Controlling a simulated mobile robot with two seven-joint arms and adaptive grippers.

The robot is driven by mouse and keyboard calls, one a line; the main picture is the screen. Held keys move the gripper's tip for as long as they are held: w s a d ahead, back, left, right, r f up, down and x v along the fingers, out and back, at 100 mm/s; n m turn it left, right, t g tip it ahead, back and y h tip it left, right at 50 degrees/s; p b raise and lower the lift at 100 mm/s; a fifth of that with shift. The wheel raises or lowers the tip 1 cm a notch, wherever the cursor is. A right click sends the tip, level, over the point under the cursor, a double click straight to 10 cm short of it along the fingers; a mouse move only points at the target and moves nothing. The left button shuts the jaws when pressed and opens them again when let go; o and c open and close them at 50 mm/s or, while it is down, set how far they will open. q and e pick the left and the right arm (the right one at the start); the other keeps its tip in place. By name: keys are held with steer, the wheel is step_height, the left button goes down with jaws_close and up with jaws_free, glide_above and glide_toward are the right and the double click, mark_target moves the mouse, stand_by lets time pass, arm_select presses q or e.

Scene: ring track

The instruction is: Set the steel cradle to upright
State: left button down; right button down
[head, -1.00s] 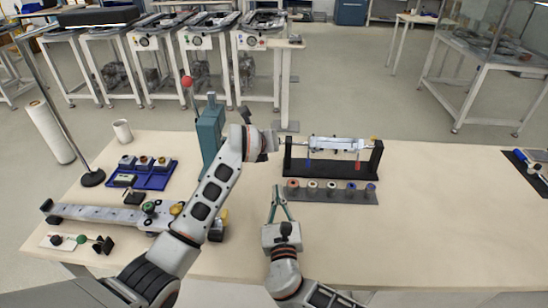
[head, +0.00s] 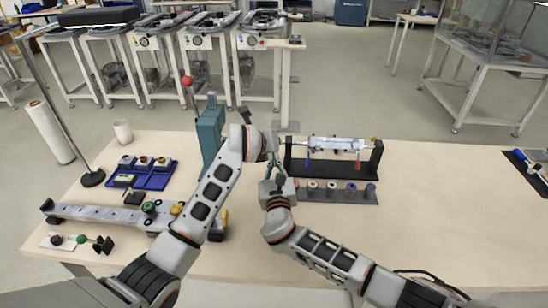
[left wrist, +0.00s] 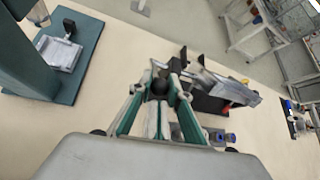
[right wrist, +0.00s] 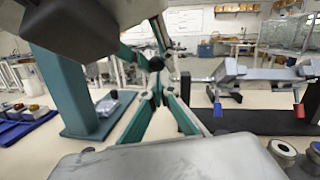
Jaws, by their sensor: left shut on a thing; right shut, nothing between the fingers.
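The steel cradle (head: 338,144) is a silver trough hung between the black end posts of a stand (head: 330,170), with a blue and a red tab below it. It also shows in the left wrist view (left wrist: 228,86) and right wrist view (right wrist: 255,74). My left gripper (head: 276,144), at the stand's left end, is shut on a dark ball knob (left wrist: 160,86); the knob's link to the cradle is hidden. My right gripper (head: 274,172) is shut and empty, just below and in front of the left one. Its teal fingers show in the right wrist view (right wrist: 160,88).
A teal press (head: 210,130) stands left of the grippers. Several small cylinders sit in a dark rack (head: 345,199) in front of the stand. A blue tray (head: 152,181) and a long grey rail (head: 95,212) lie left. The table's right front is clear.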

arm_select(q)
steer(key=shift+a+r, duration=0.1)
arm_select(e)
steer(key=shift+w+r, duration=0.45)
steer(key=shift+r, duration=0.35)
arm_select(q)
steer(key=c, duration=1.9)
jaws_free()
arm_select(e)
steer(key=shift+a, duration=0.15)
steer(key=shift+f, duration=0.1)
